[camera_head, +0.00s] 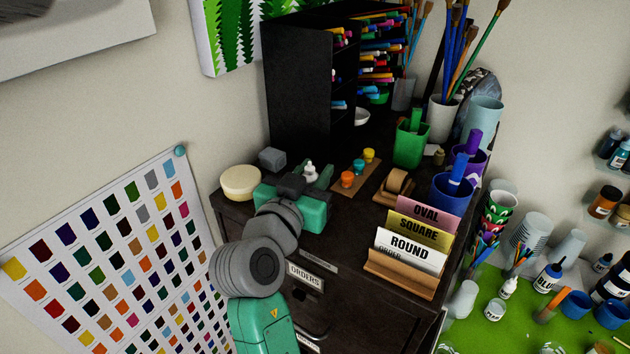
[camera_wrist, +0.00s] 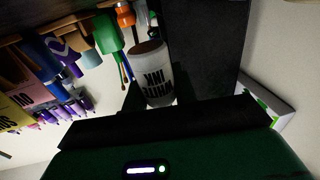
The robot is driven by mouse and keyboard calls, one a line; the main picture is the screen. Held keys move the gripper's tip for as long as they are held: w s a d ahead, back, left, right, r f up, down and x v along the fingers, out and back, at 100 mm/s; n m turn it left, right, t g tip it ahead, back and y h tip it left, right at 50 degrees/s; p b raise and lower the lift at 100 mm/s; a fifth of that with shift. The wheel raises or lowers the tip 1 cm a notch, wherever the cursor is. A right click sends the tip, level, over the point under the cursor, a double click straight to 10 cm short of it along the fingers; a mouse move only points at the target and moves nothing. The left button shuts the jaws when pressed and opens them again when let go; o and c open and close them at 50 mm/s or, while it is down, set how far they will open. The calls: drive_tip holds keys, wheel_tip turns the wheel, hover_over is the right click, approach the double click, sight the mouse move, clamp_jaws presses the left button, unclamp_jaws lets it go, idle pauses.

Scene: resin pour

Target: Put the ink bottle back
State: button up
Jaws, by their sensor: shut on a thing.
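The ink bottle is a small white bottle with a pointed tip (camera_head: 310,172) in the head view, just beyond my gripper (camera_head: 298,186), above the dark cabinet top (camera_head: 335,218). In the wrist view the bottle (camera_wrist: 157,80) is pale with dark lettering and a brownish far end. It sits between the dark fingers of my gripper (camera_wrist: 160,108), which is shut on it. My gripper hides part of the bottle in the head view. I cannot tell whether the bottle touches the cabinet top.
A round cream container (camera_head: 241,182) and a grey block (camera_head: 272,158) are left of my gripper. A wooden strip with small paint pots (camera_head: 347,180) and a tape dispenser (camera_head: 397,184) are to the right. A black shelf (camera_head: 298,90) stands behind. A card holder (camera_head: 402,274) is at the front.

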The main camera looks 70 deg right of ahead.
drive_tip(key=shift+d, duration=0.45)
drive_tip(key=shift+f+p, duration=0.35)
drive_tip(key=shift+f, duration=1.5)
drive_tip(key=shift+f, duration=0.2)
drive_tip(key=o, duration=1)
drive_tip(key=shift+r, duration=0.1)
drive_tip(key=shift+c, duration=0.2)
drive_tip(key=shift+r, duration=0.1)
drive_tip(key=a+b, duration=0.2)
drive_tip(key=a, duration=1)
